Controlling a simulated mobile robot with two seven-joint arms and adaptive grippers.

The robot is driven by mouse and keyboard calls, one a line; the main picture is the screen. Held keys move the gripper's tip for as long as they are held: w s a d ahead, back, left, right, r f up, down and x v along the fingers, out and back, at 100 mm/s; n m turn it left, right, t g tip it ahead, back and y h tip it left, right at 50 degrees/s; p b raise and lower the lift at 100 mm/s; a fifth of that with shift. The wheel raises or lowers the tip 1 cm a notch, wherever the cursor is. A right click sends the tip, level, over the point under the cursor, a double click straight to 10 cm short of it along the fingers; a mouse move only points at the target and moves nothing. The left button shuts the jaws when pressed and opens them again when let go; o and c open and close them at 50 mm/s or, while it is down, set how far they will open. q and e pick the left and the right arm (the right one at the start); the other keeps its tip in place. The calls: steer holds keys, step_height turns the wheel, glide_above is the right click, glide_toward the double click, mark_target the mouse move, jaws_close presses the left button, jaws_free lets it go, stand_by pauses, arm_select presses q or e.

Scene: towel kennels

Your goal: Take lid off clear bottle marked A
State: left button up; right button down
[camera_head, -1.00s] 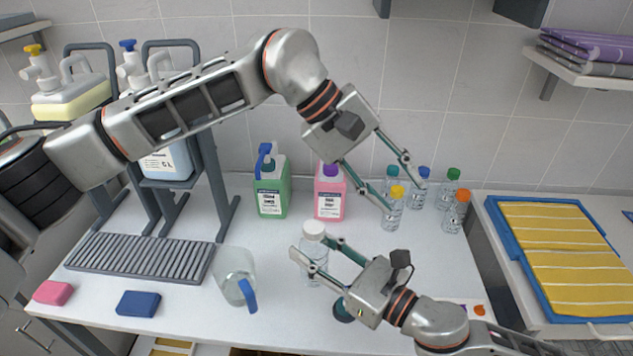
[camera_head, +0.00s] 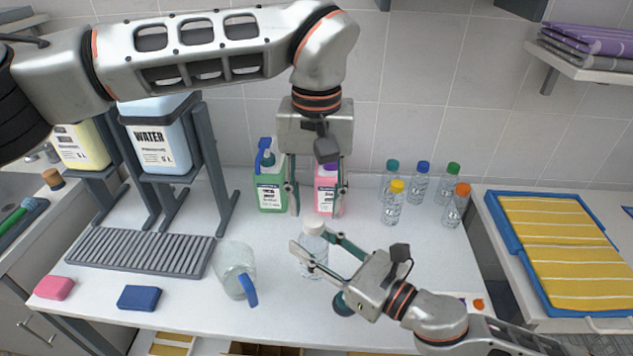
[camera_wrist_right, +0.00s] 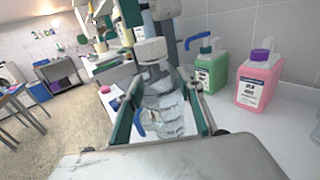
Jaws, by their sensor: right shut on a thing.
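A clear bottle (camera_head: 314,266) with a white lid (camera_head: 314,229) stands upright near the middle of the counter. It also shows in the right wrist view (camera_wrist_right: 166,108), with the lid (camera_wrist_right: 151,50) still on top. I cannot read a letter A on it. My right gripper (camera_head: 318,247) is shut around the bottle's upper body, below the lid. My left gripper (camera_head: 316,208) points down with its two fingers apart, open and empty, above or just behind the lid; the exact gap is hard to tell.
Green (camera_head: 271,190) and pink (camera_head: 325,196) detergent bottles stand behind. Several small bottles with coloured caps (camera_head: 393,205) stand to the right. A clear jug (camera_head: 235,265) with a blue handle is left of the bottle, near sponges (camera_head: 139,298) and a drain rack (camera_head: 140,253).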

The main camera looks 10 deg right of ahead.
mark_target(318, 220)
arm_select(q)
steer(key=shift+f, duration=1.65)
steer(key=shift+d, duration=0.1)
jaws_close()
steer(key=shift+s, duration=0.1)
